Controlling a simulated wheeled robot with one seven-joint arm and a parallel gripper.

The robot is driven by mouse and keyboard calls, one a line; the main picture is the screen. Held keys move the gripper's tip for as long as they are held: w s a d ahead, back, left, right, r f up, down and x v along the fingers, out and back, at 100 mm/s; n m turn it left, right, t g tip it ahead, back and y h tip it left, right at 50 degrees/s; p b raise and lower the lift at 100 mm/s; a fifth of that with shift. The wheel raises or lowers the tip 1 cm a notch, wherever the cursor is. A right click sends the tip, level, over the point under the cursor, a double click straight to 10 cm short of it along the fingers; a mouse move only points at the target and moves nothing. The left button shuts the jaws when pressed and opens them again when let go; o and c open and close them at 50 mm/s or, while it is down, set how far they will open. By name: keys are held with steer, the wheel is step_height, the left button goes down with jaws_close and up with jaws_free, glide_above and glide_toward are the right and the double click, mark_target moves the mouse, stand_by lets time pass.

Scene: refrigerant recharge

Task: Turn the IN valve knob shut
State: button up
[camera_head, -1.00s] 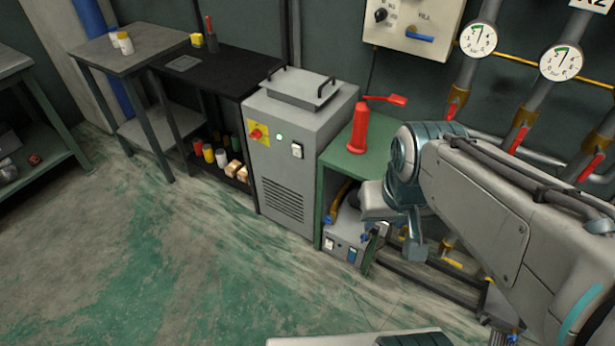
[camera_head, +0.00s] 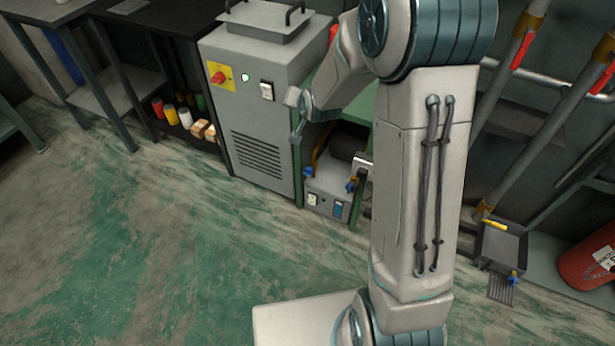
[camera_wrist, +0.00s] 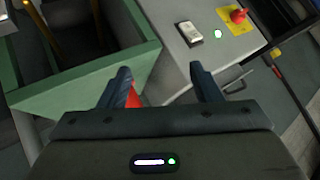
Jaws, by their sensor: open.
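A small grey unit (camera_head: 325,190) sits low beneath the green table (camera_head: 362,92). It has two blue knobs, a left one (camera_head: 309,172) and a right one (camera_head: 351,186). I cannot read any label, so I cannot tell which is IN. My gripper (camera_head: 297,117) is above the unit, in front of the grey cabinet. In the wrist view my gripper (camera_wrist: 164,82) shows two spread fingers with nothing held. A bit of a red thing (camera_wrist: 133,98) shows beside the left finger. The knobs cannot be made out in the wrist view.
The tall grey cabinet (camera_head: 262,130) with a red switch (camera_head: 218,77) stands left of the unit. Pipes with red handles (camera_head: 522,48), a tray (camera_head: 502,245) and a red cylinder (camera_head: 590,262) are right. The floor in front is clear.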

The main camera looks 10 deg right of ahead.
steer(key=w+a+f+m+t+b, duration=0.1)
steer(key=w+f+m+t+b, duration=0.2)
steer(key=f, duration=0.6)
steer(key=w+a+f+m+b, duration=0.1)
steer(key=w+f+b, duration=0.35)
steer(key=f, duration=0.35)
steer(key=m+t+h+b, duration=0.65)
steer(key=m+b, duration=0.55)
steer(key=b, duration=0.2)
glide_toward(309, 174)
steer(key=shift+y, duration=0.35)
steer(key=b+x, duration=0.1)
steer(key=x, duration=0.2)
steer(key=b+x, duration=0.2)
steer(key=x, duration=0.1)
steer(key=f+b+x, duration=0.1)
steer(key=x, duration=0.2)
steer(key=shift+d+b, duration=0.15)
steer(key=shift+b, duration=0.25)
steer(key=shift+w+d+r, duration=0.1)
steer(key=shift+w+r, duration=0.05)
steer(key=shift+w, duration=0.4)
steer(key=c, duration=1)
